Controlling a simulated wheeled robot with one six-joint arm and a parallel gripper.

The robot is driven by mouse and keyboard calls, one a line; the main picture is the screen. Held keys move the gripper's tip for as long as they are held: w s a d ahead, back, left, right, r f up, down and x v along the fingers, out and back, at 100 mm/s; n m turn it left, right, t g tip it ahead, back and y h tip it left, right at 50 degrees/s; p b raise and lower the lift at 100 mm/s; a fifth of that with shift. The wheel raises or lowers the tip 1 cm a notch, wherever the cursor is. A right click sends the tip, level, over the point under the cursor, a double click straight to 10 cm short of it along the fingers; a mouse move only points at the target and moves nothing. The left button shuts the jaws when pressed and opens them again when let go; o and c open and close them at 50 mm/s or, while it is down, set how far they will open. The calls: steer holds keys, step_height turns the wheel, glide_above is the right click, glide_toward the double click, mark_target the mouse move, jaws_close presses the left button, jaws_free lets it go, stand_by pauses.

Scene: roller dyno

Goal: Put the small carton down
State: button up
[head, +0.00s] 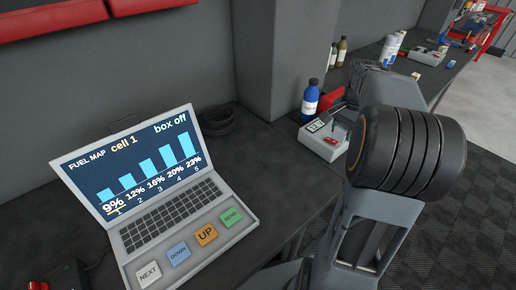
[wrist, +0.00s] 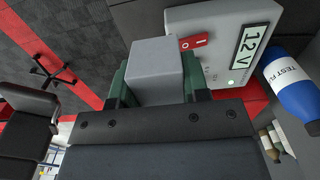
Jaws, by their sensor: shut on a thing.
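The small carton (wrist: 154,62) is a plain grey block in the wrist view. My gripper (wrist: 156,84) is shut on it, with a dark green finger pressed to each side. The carton is beside the white power box (wrist: 222,40), which has a red switch and a 12 V display. I cannot tell whether the carton touches anything below it. In the head view my arm hides most of the gripper and the carton, near the power box (head: 322,138) on the bench.
A blue bottle (head: 310,100) stands close behind the power box; it also shows in the wrist view (wrist: 292,88). A laptop (head: 160,190) with large coloured keys sits on the bench (head: 262,160) at left. Bottles and boxes stand farther along. A black chair (wrist: 28,125) shows in the wrist view.

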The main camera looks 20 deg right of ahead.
steer(key=w+a+f+p, duration=0.1)
steer(key=w+a+f, duration=0.2)
steer(key=a, duration=0.5)
glide_above(291, 163)
steer(key=d, duration=0.1)
steer(key=f, duration=0.5)
steer(key=shift+s+d+f, duration=0.1)
steer(key=shift+s+d, duration=0.1)
steer(key=shift+w+a+f, duration=0.15)
steer(key=shift+a+f, duration=0.3)
steer(key=shift+f, duration=0.15)
steer(key=shift+a+f+p, duration=0.2)
steer(key=shift+f+p, duration=0.1)
steer(key=shift+f, duration=1.45)
steer(key=shift+f, duration=0.2)
steer(key=o, duration=1)
